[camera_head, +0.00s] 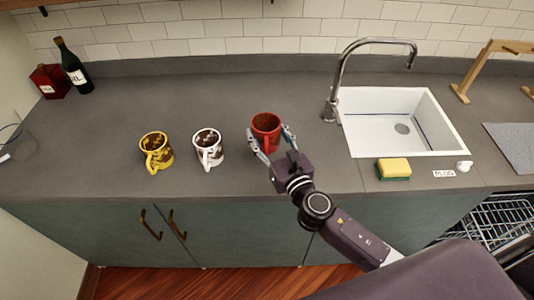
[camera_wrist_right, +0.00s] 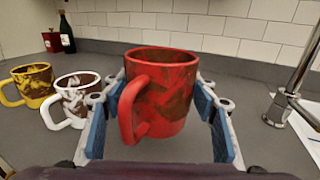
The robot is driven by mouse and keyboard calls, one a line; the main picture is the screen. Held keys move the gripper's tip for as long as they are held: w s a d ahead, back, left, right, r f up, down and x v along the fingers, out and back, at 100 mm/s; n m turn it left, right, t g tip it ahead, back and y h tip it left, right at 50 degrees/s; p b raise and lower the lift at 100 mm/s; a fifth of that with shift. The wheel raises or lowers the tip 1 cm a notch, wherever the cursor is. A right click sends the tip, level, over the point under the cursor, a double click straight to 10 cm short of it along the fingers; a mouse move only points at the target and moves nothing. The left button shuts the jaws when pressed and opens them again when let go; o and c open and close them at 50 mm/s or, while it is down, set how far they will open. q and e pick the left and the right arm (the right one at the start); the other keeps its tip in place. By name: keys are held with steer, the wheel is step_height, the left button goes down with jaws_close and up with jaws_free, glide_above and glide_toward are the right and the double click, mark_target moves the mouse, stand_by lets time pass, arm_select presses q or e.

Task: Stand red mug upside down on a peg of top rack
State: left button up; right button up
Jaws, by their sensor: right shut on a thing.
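The red mug (camera_head: 266,122) is upright, opening up, with brown stains. It also shows in the right wrist view (camera_wrist_right: 170,85), its handle toward the camera and left. My right gripper (camera_head: 269,131) is shut on the mug, one finger on each side. I cannot tell if the mug's base touches the counter. A wire rack (camera_head: 495,218) sits in an open appliance below the counter at the lower right, partly hidden by my arm. A wooden stand (camera_head: 487,68) with pegs is at the far right. I cannot tell which one is the top rack. My left gripper is not in view.
A white mug (camera_head: 207,149) and a yellow mug (camera_head: 156,151) stand left of the red one. The sink (camera_head: 375,137) with its faucet (camera_head: 340,75) and a sponge (camera_head: 394,169) are to the right. A bottle (camera_head: 74,68) and red box (camera_head: 48,82) are at the back left.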

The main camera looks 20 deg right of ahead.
steer(key=shift+f+b, duration=1.55)
steer(key=shift+f, duration=1.8)
steer(key=shift+f, duration=0.1)
steer(key=o, duration=1.5)
steer(key=s+b, duration=0.1)
steer(key=s, duration=0.2)
steer(key=s+b, duration=0.1)
steer(key=s, duration=0.3)
steer(key=s+d+b, duration=0.1)
steer(key=s, duration=0.2)
steer(key=shift+s+d, duration=0.1)
steer(key=shift+s, duration=0.25)
steer(key=shift+s+d, duration=0.1)
steer(key=shift+s, duration=0.55)
